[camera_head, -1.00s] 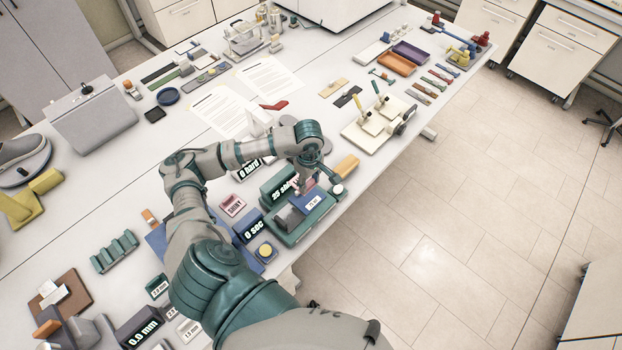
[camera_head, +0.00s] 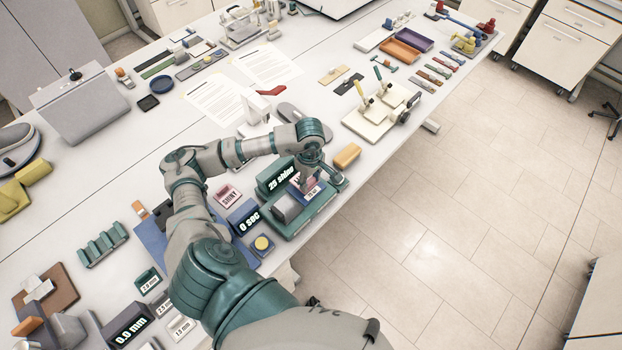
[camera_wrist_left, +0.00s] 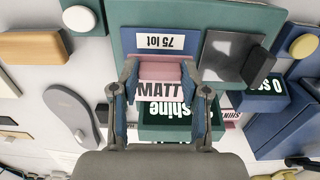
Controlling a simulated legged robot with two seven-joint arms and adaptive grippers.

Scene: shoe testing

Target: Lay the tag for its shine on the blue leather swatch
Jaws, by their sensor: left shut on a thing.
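My left gripper (camera_head: 308,180) is shut on a pink tag marked MATT (camera_wrist_left: 160,73), which shows between its fingers in the left wrist view (camera_wrist_left: 161,92). The blue swatch (camera_wrist_left: 190,44) with a white "75 lot" label lies on the green base of the shine meter (camera_wrist_left: 122,17). The tag is right by the swatch's near edge; I cannot tell whether it touches. The meter's display (camera_head: 276,175) reads "25 shine". A pink SHINY tag (camera_head: 229,194) lies on the table left of the meter. My right gripper is not in view.
A dark grey block (camera_wrist_left: 237,57) stands beside the swatch on the meter. A blue "0 sec" device (camera_head: 243,217) stands left of the meter, and an orange-tan block (camera_head: 347,156) lies to its right. The table's front edge is close by.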

